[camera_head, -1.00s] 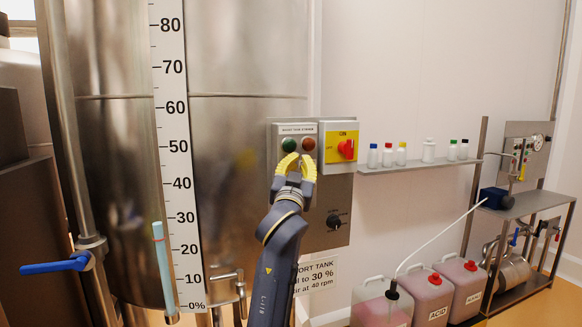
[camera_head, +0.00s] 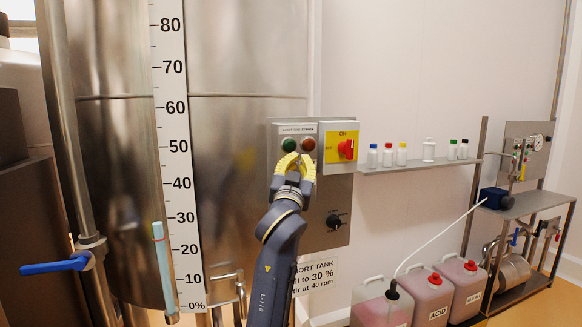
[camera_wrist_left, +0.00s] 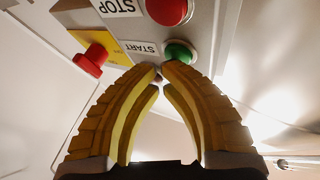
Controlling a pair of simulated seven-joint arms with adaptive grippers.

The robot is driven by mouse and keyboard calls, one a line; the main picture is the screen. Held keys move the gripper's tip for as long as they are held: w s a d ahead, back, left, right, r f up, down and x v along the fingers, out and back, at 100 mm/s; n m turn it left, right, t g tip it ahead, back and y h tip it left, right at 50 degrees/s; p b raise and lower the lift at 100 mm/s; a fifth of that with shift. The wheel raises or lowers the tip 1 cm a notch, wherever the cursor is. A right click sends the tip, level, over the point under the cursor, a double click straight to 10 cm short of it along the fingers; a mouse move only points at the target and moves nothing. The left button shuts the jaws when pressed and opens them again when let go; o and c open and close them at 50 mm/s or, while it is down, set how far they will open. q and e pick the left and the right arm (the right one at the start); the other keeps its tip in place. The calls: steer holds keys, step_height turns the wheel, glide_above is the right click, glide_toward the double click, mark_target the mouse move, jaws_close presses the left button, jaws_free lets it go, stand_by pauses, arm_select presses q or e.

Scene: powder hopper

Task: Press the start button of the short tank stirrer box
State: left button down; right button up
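The short tank stirrer box (camera_head: 282,160) is a grey panel on the wall beside the big steel tank. It carries a green start button (camera_head: 289,145) and a red-brown stop button (camera_head: 308,144). My left gripper (camera_head: 295,158) has yellow fingers with the tips drawn together and nothing visibly held. Its tips are just below the green button in the head view. In the left wrist view, the green button (camera_wrist_left: 179,53) is right by the fingertips (camera_wrist_left: 160,68), beside the START label; contact cannot be told. My right gripper is not in view.
A yellow plate with a red rotary switch (camera_head: 346,149) adjoins the box on the right. A black knob (camera_head: 334,221) is below. A shelf (camera_head: 425,165) with several small bottles is to the right. Canisters (camera_head: 431,291) stand on the floor. A level scale (camera_head: 180,200) fronts the tank.

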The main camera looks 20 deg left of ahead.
arm_select(q)
steer(key=shift+w+a, duration=0.1)
steer(key=shift+w, duration=0.05)
steer(key=shift+s, duration=0.2)
stand_by(0.5)
steer(key=shift+s+d, duration=0.45)
steer(key=shift+d, duration=0.05)
steer(key=shift+s+d, duration=0.8)
steer(key=shift+s, duration=0.2)
steer(key=shift+s+d, duration=0.75)
steer(key=shift+s, duration=0.25)
